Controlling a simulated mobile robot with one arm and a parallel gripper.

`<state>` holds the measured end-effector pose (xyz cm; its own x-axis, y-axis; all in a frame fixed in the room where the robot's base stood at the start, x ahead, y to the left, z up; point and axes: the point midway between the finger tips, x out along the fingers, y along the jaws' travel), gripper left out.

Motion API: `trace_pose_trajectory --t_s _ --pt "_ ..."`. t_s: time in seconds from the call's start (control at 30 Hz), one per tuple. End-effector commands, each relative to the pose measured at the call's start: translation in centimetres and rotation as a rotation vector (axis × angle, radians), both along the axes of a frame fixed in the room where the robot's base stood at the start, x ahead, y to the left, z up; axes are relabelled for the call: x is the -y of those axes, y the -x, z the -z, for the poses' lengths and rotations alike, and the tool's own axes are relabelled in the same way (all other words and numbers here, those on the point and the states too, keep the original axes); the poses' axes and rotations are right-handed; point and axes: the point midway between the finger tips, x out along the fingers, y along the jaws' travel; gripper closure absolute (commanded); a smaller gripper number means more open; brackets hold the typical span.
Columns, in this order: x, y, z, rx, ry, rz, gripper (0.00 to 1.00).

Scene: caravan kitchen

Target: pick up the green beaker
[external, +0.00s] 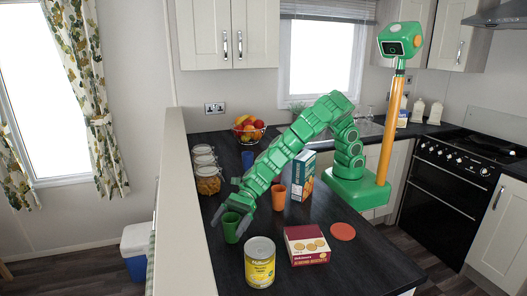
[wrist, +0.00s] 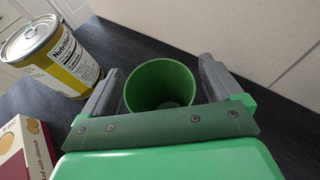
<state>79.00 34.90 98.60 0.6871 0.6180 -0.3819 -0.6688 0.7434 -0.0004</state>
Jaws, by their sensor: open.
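The green beaker (external: 231,229) stands upright on the dark counter, left of the yellow tin. In the wrist view the green beaker (wrist: 160,86) shows its open rim and empty inside, between the two grey fingers. My gripper (external: 231,217) is open around the beaker; in the wrist view the gripper (wrist: 158,88) has one finger on each side of it. A small gap shows at the right finger; the left finger is very close to the beaker, and I cannot tell whether it touches.
A yellow tin (external: 260,263) and a red biscuit box (external: 307,245) stand right of the beaker. An orange beaker (external: 279,197), a blue-white carton (external: 303,175) and glass jars (external: 207,180) stand farther back. A low wall (external: 180,200) borders the counter's left side.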

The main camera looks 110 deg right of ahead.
Motion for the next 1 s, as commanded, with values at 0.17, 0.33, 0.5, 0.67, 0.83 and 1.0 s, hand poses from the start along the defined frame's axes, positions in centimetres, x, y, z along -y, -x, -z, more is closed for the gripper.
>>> trace_pose_trajectory --t_s 0.17,0.33,0.5,0.67,0.83,1.0 --pt "-0.18 -0.35 0.29 -0.002 0.001 0.003 0.07" --pt "-0.19 -0.36 0.26 -0.002 0.001 0.002 0.07" --pt "-0.19 -0.36 0.24 -0.001 0.001 0.002 0.27" --pt "-0.19 -0.34 0.23 -0.001 0.001 0.002 0.51" --pt "-0.19 -0.35 0.22 -0.001 0.001 0.002 0.61" --pt "-0.19 -0.36 0.11 0.0 0.001 0.002 0.61"
